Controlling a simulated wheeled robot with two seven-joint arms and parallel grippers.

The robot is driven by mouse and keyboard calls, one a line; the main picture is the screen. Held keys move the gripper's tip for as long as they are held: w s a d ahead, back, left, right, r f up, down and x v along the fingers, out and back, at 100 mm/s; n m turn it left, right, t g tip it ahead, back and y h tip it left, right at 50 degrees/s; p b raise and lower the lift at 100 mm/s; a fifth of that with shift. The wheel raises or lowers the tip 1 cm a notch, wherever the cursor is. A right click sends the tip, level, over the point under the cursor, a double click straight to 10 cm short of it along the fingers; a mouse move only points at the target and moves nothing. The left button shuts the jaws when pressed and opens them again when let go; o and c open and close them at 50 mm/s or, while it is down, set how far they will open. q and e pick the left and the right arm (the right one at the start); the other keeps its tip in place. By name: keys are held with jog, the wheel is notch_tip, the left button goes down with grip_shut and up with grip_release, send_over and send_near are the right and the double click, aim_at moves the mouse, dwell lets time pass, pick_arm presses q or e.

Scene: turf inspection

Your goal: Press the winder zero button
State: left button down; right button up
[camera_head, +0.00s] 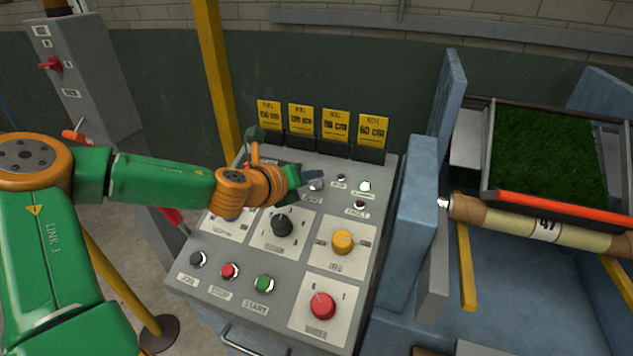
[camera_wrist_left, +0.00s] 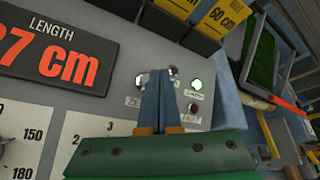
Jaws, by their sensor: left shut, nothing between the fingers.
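The grey control panel (camera_head: 207,258) stands in front of me with knobs and buttons on its sloping face. A small silvery button (camera_head: 316,186) with a hard-to-read label sits right of the length display; I cannot confirm it is the zero button. In the left wrist view this button (camera_wrist_left: 140,80) shows just left of my fingers. My left gripper (camera_head: 318,175) is shut and empty, its dark blue fingertips over the panel's upper part. In the wrist view the gripper (camera_wrist_left: 160,73) partly hides the labels. Contact with the button cannot be told. My right gripper is not in view.
A lit white lamp (camera_head: 365,186) and the fault lamp (camera_head: 359,205) lie right of the fingers. The length display (camera_wrist_left: 55,55) is left. Yellow tags (camera_head: 335,123) stand behind. Below are a black knob (camera_head: 282,224), yellow knob (camera_head: 343,241) and red knob (camera_head: 323,306).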

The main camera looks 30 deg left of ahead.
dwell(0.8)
pick_arm(q)
jog(key=shift+w+f+b, duration=0.15)
jog(key=shift+f+b, duration=0.25)
jog(key=shift+b, duration=0.1)
jog(key=shift+w+a+f+b, duration=0.1)
jog(key=shift+w+f+b, duration=0.05)
jog(key=shift+f+b, duration=0.45)
dwell(0.6)
jog(key=shift+r, duration=0.15)
jog(key=shift+s+r+p, duration=0.3)
jog(key=shift+r+p, duration=0.55)
jog(key=shift+p, duration=0.1)
jog(key=r+p, duration=0.1)
jog(key=s+r+p, duration=0.1)
jog(key=r+p, duration=0.2)
jog(key=p, duration=0.1)
jog(key=shift+s+d+r, duration=0.3)
jog(key=shift+s+r, duration=0.05)
